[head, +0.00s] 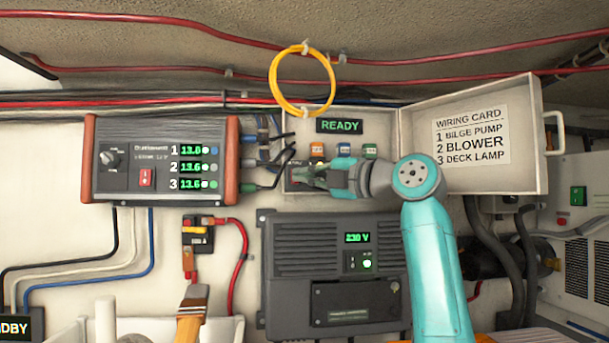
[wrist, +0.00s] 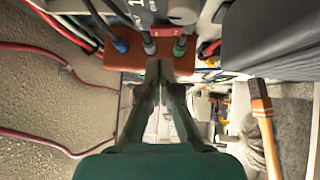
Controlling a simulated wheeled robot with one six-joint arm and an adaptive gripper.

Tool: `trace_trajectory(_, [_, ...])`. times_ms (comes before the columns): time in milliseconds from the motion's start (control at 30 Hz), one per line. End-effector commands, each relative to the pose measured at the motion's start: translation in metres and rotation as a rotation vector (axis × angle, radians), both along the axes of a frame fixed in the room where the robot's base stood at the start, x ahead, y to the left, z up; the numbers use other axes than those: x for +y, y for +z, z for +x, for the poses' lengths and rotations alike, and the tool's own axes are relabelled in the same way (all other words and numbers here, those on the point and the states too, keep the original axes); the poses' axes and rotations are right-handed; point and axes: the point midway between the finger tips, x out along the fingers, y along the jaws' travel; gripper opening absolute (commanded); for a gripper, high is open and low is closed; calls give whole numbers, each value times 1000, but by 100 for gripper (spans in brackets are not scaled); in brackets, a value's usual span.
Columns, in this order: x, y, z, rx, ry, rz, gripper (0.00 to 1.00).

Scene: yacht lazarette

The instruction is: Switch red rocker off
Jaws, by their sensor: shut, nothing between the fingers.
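The red rocker (head: 147,178) is on the front of a dark charger unit (head: 125,187) with brown ends, at the left in the head view. Whether it is on or off is too small to tell. The unit's displays are lit green. My gripper (head: 290,172) is shut and empty, pointing left in front of the open wiring box, to the right of the unit and apart from the rocker. In the wrist view, my gripper (wrist: 160,68) points at the unit's brown end (wrist: 127,62), where blue, grey and green plugs enter.
The open wiring box (head: 375,127) has its lid (head: 470,185) swung right. A grey 230 V unit (head: 285,255) stands below my arm. Cables leave the charger's right end near my fingertips.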

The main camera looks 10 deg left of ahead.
Motion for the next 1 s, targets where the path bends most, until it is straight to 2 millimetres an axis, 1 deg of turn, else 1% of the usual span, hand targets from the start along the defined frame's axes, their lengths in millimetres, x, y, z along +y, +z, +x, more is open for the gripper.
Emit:
trace_trajectory(33, [0,1,7,1,-2,0,0])
trace_trajectory(100, [2,2,14,1,-2,1,0])
trace_trajectory(300, [6,4,25,0,-1,0,0])
trace_trajectory(700, [6,4,27,0,-2,0,0])
trace_trajectory(867, [7,6,30,35,-2,-11,0])
trace_trajectory(1000, [7,5,31,37,-2,-10,0])
